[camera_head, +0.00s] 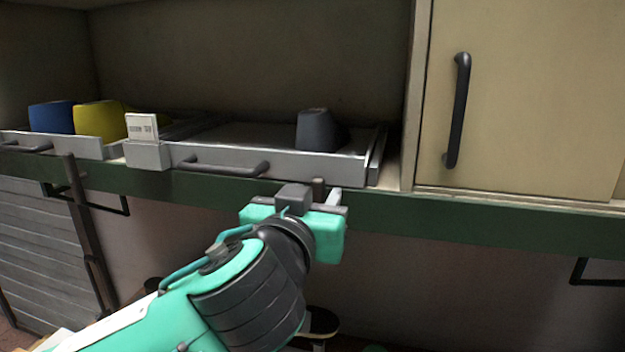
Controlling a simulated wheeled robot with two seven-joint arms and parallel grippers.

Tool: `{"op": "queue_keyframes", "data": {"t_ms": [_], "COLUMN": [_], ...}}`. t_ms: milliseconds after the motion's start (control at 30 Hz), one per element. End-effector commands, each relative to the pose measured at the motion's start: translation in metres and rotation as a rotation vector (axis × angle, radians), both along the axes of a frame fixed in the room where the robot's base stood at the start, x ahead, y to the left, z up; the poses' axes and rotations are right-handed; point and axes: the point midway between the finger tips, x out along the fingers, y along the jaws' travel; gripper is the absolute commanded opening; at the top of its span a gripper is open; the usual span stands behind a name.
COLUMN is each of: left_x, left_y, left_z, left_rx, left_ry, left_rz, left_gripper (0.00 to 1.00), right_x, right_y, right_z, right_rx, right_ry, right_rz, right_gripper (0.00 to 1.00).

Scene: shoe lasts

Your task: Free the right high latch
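A short brown upright peg (319,186), which looks like the top of the right latch, stands in front of the right tray's front wall near its right end. My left gripper (317,202) reaches up from below, at the green shelf edge. Its dark finger is left of the peg and its pale grey finger is right of it. The fingers sit close around the peg, but I cannot tell whether they press on it. The gripper hides the latch's lower part. A similar brown lever (71,172) stands at the left tray. My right gripper is not in view.
The right grey tray (270,164) has a dark bar handle and holds a dark grey block (315,130). Blue (51,117) and yellow (99,121) blocks sit in the left tray. A cabinet door (540,100) with a black handle closes the right side.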

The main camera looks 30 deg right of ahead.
Motion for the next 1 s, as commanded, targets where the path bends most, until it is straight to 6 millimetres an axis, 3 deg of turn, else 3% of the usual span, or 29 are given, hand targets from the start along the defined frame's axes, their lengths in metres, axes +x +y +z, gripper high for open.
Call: {"op": "queue_keyframes", "data": {"t_ms": [400,600,1000], "left_x": [0.0055,0.0053,0.004], "left_y": [-0.0064,-0.0062,-0.0074], "left_z": [-0.0006,-0.0005,-0.0029], "left_rx": [-0.001,0.0,0.035], "left_ry": [-0.001,0.0,-0.041], "left_rz": [0.0,0.0,0.0], "left_gripper": [0.39,0.0,0.0], "right_x": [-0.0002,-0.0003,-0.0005], "right_y": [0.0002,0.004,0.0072], "right_z": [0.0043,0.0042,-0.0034], "right_rx": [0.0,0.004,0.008], "right_ry": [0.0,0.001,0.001], "right_rz": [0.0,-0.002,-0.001], "right_gripper": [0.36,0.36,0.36]}}
